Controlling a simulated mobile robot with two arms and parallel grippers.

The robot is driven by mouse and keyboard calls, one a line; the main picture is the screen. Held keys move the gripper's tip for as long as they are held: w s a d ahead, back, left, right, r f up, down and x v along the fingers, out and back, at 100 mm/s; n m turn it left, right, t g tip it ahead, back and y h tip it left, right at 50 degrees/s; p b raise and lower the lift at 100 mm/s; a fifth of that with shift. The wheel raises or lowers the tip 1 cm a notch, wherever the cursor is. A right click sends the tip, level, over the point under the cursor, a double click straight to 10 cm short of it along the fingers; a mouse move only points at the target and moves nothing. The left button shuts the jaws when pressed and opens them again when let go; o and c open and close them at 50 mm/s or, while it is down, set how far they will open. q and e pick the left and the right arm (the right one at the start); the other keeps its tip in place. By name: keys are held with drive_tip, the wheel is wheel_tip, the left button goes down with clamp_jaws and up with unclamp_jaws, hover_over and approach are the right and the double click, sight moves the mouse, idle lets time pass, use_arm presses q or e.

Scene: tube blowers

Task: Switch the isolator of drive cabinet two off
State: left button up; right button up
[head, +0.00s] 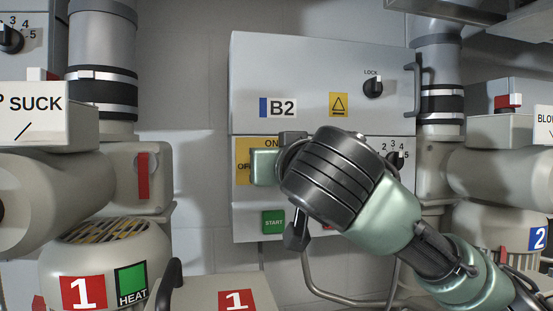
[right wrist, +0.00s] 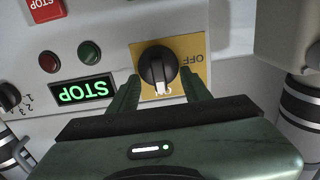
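Drive cabinet two is the grey cabinet marked B2 (head: 325,75) in the middle of the head view. Its isolator is a black rotary knob (right wrist: 157,66) on a yellow plate (right wrist: 190,47) in the right wrist view, seen upside down. The knob's white mark points to ON; OFF is at the picture's right. My right gripper (right wrist: 161,84) is open, its two green fingers on either side of the knob. I cannot tell whether they touch it. In the head view my right arm hides the knob, leaving part of the yellow plate (head: 242,150) visible. My left gripper is not in view.
A lock knob (head: 373,87) is higher on the cabinet, and a numbered selector (head: 395,160) is at its right. A green START button (head: 273,222) is below the plate. A lit STOP panel (right wrist: 83,93) is left of the isolator in the wrist view. Blowers flank the cabinet.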

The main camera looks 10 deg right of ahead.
drive_tip(key=c, duration=0.7)
drive_tip(key=shift+a+f+n+b, duration=0.2)
drive_tip(key=shift+n+b, duration=0.5)
drive_tip(key=shift+n, duration=2.25)
drive_tip(key=shift+a+f+n+b, duration=0.25)
drive_tip(key=shift+n+b, duration=0.5)
drive_tip(key=shift+n, duration=2.25)
drive_tip(key=shift+a+f+n+b, duration=0.2)
drive_tip(key=shift+n+b, duration=0.5)
drive_tip(key=shift+n, duration=2.25)
